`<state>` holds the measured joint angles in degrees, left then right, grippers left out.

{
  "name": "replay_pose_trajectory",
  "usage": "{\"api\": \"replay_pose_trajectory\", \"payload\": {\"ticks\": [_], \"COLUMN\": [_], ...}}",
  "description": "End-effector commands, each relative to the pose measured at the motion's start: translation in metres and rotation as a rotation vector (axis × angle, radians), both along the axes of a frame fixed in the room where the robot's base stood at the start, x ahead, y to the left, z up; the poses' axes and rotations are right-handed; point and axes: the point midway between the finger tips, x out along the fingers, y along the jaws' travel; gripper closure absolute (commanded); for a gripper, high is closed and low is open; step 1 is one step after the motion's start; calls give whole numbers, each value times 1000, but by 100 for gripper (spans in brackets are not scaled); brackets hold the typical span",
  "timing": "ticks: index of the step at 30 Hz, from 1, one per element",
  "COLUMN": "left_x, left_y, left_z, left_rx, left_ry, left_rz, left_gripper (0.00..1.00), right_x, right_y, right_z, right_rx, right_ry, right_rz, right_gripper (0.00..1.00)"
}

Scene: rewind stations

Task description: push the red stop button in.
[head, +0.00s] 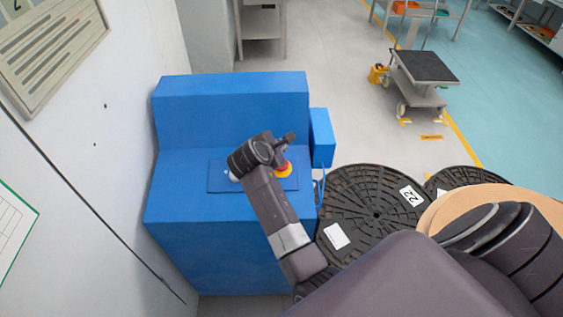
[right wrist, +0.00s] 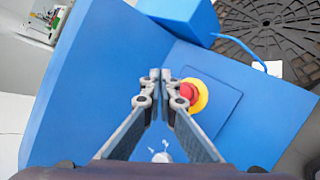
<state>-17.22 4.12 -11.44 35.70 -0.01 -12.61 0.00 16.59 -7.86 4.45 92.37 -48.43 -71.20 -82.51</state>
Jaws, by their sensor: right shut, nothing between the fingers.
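The red stop button (right wrist: 188,92) sits in a yellow collar (right wrist: 202,97) on the sloped panel of a blue console (head: 230,98). In the head view the yellow collar (head: 285,172) shows, with the red cap partly hidden behind my gripper. My right gripper (head: 289,137) is above the panel, close to the button. In the right wrist view the closed fingertips (right wrist: 160,76) are empty and appear just left of the button, overlapping its edge. I cannot tell whether they touch it. My left gripper is not in view.
A pale knob (right wrist: 162,157) is on the same panel. A blue box (head: 321,138) is on the console's right side. Black round reels (head: 365,190) stand to the right. A white wall (head: 120,110) is at left. A cart (head: 420,68) stands farther back on open floor.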

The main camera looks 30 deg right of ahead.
Motion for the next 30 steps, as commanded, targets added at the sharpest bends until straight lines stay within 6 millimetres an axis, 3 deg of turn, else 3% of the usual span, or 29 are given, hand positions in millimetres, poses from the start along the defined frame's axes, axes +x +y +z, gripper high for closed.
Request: {"api": "replay_pose_trajectory", "payload": {"ticks": [3, 8, 16, 30], "left_x": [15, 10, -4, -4], "left_y": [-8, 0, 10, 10], "left_z": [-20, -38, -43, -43], "left_rx": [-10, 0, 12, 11], "left_ry": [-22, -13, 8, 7], "left_rz": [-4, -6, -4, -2], "left_gripper": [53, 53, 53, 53], "right_x": [1, 3, 6, 6], "right_y": [-1, -2, -4, -4], "right_z": [-21, -33, -51, -53], "right_rx": [2, 1, 0, 1], "right_ry": [0, 1, 2, 1], "right_rz": [-1, 0, 0, 0], "right_gripper": [100, 100, 100, 100]}}
